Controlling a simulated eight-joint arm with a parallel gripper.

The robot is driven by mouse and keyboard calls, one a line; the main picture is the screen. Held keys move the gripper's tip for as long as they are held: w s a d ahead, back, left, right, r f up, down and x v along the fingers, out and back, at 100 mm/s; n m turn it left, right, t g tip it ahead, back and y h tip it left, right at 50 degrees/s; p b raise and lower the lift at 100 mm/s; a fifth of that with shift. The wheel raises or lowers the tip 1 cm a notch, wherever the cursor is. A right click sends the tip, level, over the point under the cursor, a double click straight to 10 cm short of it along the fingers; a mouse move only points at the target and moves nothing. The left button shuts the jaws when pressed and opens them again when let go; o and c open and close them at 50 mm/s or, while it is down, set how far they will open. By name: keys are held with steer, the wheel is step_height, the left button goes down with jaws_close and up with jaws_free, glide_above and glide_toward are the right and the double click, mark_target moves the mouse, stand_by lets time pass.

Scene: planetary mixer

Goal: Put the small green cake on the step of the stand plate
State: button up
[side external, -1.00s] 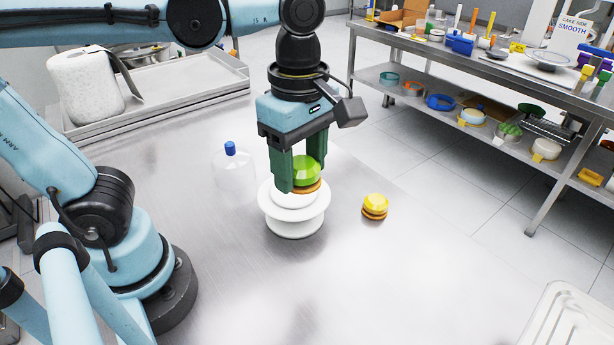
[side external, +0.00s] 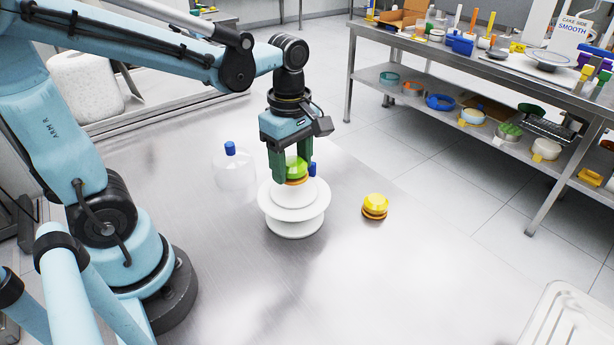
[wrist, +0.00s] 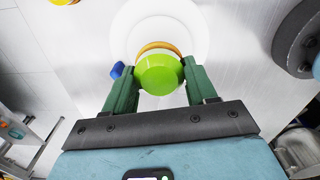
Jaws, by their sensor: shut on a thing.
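The small green cake (side external: 296,168), with an orange-brown base, is held between the green fingers of my gripper (side external: 292,178), which is shut on it. In the wrist view the cake (wrist: 160,74) sits between the fingertips (wrist: 159,66) and covers part of the white stand. The white round stand plate (side external: 292,226) has a wide lower disc and a smaller raised step. The cake is at the far side of the stand's top in the side view. I cannot tell whether it touches the stand. The gripper hides part of the cake.
A yellow cake (side external: 375,206) lies on the steel table right of the stand. A clear dome with a blue knob (side external: 230,148) stands at left. Another blue piece (side external: 312,170) shows just beside my fingers. The table front is clear.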

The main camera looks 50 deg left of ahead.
mark_target(292, 175)
steer(key=shift+f, duration=1.5)
steer(key=o, duration=1.1)
steer(key=shift+f, duration=0.15)
steer(key=shift+c, duration=0.2)
